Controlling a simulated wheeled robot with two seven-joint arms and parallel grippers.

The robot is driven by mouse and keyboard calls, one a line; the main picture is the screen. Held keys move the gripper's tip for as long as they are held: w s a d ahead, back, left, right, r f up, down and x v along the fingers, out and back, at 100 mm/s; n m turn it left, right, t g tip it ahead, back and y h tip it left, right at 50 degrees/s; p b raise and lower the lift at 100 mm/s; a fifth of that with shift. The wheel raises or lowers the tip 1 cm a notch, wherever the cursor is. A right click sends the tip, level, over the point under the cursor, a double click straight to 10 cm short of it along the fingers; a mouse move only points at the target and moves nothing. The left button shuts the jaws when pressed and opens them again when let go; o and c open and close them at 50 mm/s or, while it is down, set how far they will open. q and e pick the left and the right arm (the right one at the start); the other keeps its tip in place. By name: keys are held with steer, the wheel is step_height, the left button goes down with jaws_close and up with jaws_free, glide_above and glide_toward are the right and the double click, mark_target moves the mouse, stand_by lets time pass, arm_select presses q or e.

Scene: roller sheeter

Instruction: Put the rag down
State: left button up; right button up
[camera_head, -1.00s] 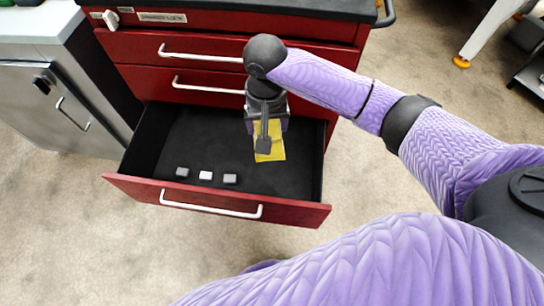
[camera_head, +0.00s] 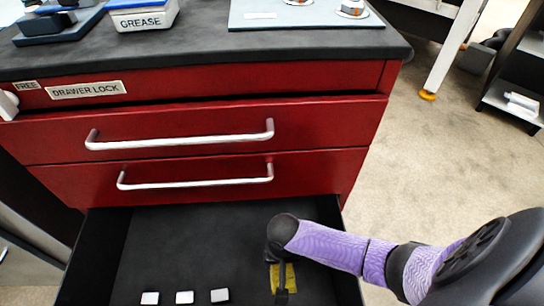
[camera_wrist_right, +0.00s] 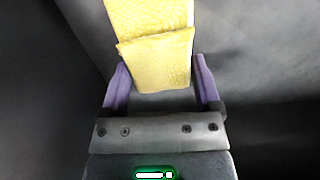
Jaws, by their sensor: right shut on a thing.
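The yellow rag (camera_head: 290,278) is in the open bottom drawer (camera_head: 205,240), toward its right side. My right gripper (camera_head: 281,274) reaches down into the drawer and is shut on the rag. In the right wrist view the folded rag (camera_wrist_right: 155,55) lies between the two fingers of the gripper (camera_wrist_right: 160,66) and extends beyond them. I cannot tell whether the rag touches the drawer floor. My left gripper is out of view.
Several small blocks, including a white one (camera_head: 184,297), sit in the drawer left of the rag. Two closed red drawers are above, under a dark worktop (camera_head: 200,45) with a grease box (camera_head: 142,15). The drawer floor behind the blocks is clear.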

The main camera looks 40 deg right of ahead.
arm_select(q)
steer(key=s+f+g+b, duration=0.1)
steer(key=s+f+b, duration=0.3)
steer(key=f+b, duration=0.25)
arm_select(e)
steer(key=f, duration=0.9)
steer(key=shift+s+f, duration=0.2)
steer(key=shift+f, duration=0.05)
steer(key=shift+r, duration=0.35)
steer(key=shift+f, duration=0.2)
steer(key=o, duration=1.2)
steer(key=shift+c, duration=0.2)
steer(key=shift+w+r, duration=0.1)
steer(key=shift+r, duration=0.05)
step_height(320, 180, up, 12)
steer(key=p, duration=0.9)
steer(key=shift+r, duration=0.15)
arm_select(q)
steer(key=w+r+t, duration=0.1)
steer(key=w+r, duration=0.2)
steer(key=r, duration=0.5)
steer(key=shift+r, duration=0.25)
